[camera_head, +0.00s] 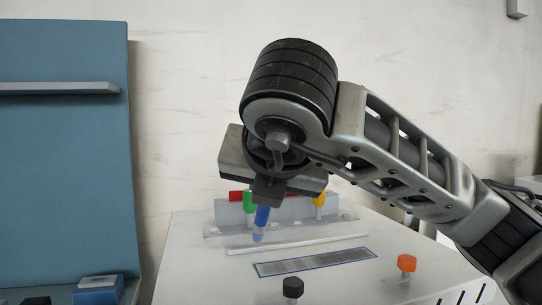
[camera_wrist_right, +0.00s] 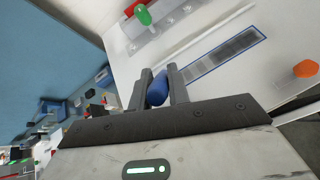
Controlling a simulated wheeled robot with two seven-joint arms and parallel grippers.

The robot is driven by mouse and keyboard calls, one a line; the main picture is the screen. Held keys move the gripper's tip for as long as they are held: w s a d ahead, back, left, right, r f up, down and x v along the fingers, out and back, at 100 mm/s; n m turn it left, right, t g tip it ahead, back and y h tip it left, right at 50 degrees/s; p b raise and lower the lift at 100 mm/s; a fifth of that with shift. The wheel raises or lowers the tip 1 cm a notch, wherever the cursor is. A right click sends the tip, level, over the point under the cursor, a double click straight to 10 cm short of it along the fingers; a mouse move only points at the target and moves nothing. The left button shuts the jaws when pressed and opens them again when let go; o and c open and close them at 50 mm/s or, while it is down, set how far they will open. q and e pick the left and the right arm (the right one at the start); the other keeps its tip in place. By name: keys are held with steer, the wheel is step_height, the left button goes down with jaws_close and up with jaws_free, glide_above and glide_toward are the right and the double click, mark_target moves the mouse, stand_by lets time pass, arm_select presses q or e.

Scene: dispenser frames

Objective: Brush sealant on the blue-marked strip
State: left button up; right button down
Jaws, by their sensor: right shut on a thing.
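My right gripper (camera_head: 267,196) is shut on a blue brush-like tool (camera_head: 262,217), which points down with a paler tip (camera_head: 258,237). The tool hangs above the white worktop (camera_head: 195,270), left of and behind the strip; whether its tip touches anything is hard to tell. In the right wrist view the gripper (camera_wrist_right: 162,88) has its two fingers on either side of the blue tool (camera_wrist_right: 158,91). The blue-marked strip (camera_head: 314,262) is a grey panel with a blue outline lying flat on the worktop. It also shows in the right wrist view (camera_wrist_right: 226,54). My left gripper is not in view.
A pale rack (camera_head: 342,212) behind holds green (camera_head: 249,203), yellow (camera_head: 320,200) and red (camera_head: 235,196) items. A white bar (camera_head: 320,241) lies between rack and strip. Orange (camera_head: 407,263) and black (camera_head: 292,287) knobs stand near the front. A blue panel (camera_head: 65,170) is at left.

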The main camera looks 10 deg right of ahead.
steer(key=shift+r, duration=1.55)
steer(key=shift+s+f+b, duration=0.1)
steer(key=shift+f+b, duration=0.35)
steer(key=shift+b, duration=0.25)
steer(key=shift+r, duration=0.1)
